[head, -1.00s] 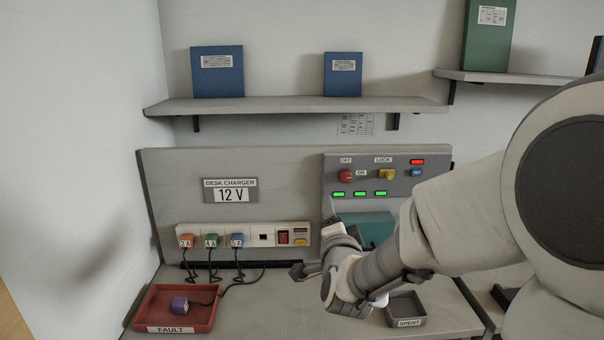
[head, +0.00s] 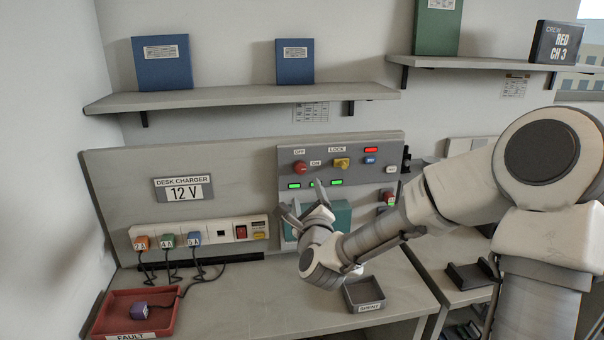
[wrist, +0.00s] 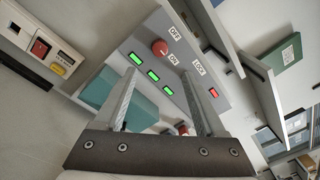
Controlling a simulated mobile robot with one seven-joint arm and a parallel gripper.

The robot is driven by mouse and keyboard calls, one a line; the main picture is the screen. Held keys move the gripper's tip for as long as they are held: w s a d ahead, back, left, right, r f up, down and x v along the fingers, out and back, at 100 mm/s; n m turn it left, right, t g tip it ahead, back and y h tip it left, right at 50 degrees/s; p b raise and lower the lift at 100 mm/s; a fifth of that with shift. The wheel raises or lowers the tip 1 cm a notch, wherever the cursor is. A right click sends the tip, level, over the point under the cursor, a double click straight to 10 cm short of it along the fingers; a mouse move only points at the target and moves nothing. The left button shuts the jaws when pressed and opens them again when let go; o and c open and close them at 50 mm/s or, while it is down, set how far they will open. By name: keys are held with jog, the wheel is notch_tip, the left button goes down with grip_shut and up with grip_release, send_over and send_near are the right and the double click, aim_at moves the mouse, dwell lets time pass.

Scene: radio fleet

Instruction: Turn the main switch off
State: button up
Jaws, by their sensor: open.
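A grey control panel (head: 325,165) on the back board carries a red round knob (head: 300,168) between OFF and ON labels. The knob also shows in the wrist view (wrist: 160,48), beyond my fingers; which label it points to I cannot tell. A yellow knob (head: 342,164) sits under the LOCK label. Several green lamps (head: 294,186) are lit below, and a red lamp (head: 371,150) is lit at upper right. A red rocker switch (head: 241,231) sits on the charger strip. My gripper (head: 303,200) is open and empty in front of the panel's lower part, apart from the knobs.
A teal box (head: 338,213) stands under the panel behind my gripper. The charger strip (head: 215,235) holds several coloured plugs. A red FAULT tray (head: 165,322) with a purple plug (head: 139,308) and a dark SPENT tray (head: 365,294) stand on the desk. A shelf (head: 240,100) hangs above.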

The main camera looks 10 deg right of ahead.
aim_at(301, 170)
jog(key=w, duration=0.8)
jog(key=w+d, duration=0.1)
jog(key=w, duration=0.3)
jog(key=shift+w, duration=0.35)
grip_shut()
